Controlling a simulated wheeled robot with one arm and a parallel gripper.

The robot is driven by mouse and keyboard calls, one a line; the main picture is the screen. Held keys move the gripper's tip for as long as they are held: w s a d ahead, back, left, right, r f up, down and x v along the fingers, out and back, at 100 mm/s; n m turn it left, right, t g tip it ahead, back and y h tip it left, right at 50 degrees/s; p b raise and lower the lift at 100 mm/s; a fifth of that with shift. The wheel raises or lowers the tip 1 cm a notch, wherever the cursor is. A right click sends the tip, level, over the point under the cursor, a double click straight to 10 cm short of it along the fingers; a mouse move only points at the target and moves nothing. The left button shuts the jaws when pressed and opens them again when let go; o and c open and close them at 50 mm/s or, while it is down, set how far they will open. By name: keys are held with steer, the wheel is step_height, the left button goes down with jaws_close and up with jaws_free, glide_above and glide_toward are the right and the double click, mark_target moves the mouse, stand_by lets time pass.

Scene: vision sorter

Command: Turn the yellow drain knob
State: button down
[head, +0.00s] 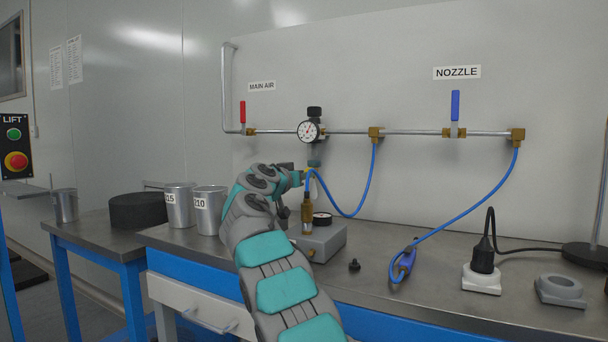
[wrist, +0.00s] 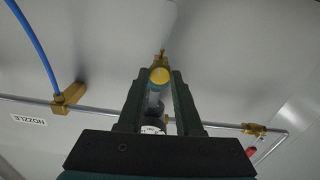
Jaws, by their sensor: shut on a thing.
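The yellow drain knob (wrist: 160,76) shows in the wrist view between the two dark fingers of my gripper (wrist: 159,84), at the lower end of a clear bowl (wrist: 153,100). My gripper is shut on the knob. In the head view my arm reaches up to the underside of the regulator, which carries a round pressure gauge (head: 308,131). There my gripper (head: 300,172) is small and partly hidden by my own wrist, and the knob is hard to make out. I cannot tell how far the knob is turned.
A pipe with a red-handled valve (head: 243,112) and a blue-handled valve (head: 455,107) runs along the wall panel. A blue hose (head: 370,185) hangs right of my gripper. A grey box (head: 325,242) and metal cups (head: 209,209) stand on the bench below.

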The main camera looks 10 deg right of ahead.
steer(key=n+p, duration=0.3)
steer(key=n, duration=0.9)
steer(key=shift+r, duration=0.1)
steer(key=shift+a+n, duration=0.1)
steer(key=shift+n, duration=0.2)
stand_by(0.3)
steer(key=c, duration=0.6)
jaws_free()
